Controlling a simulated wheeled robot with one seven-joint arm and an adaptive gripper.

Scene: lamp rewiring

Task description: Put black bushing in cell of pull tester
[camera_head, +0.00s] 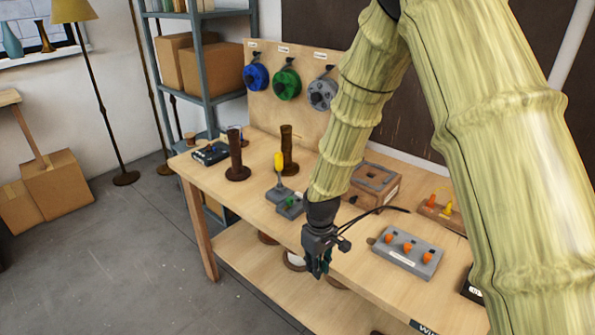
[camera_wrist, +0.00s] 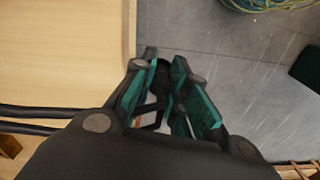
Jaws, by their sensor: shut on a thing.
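My gripper (camera_head: 317,268) hangs at the front edge of the workbench. Its teal fingers, seen in the wrist view (camera_wrist: 161,66), are shut on a small dark thing (camera_wrist: 160,77), which looks like the black bushing. The fingers hide most of it, and its tilt is hard to tell. I cannot tell for sure which device is the pull tester. A grey device with a green button and a yellow-handled lever (camera_head: 279,162) stands behind and left of my gripper. A wooden box with a grey recessed top (camera_head: 375,180) stands behind and to the right.
A grey block with several orange knobs (camera_head: 407,250) lies right of my gripper on the workbench (camera_head: 335,232). Two dark brown posts (camera_head: 236,158) stand farther back left. Wire spools (camera_head: 287,84) hang on the back panel. Floor is open at the left.

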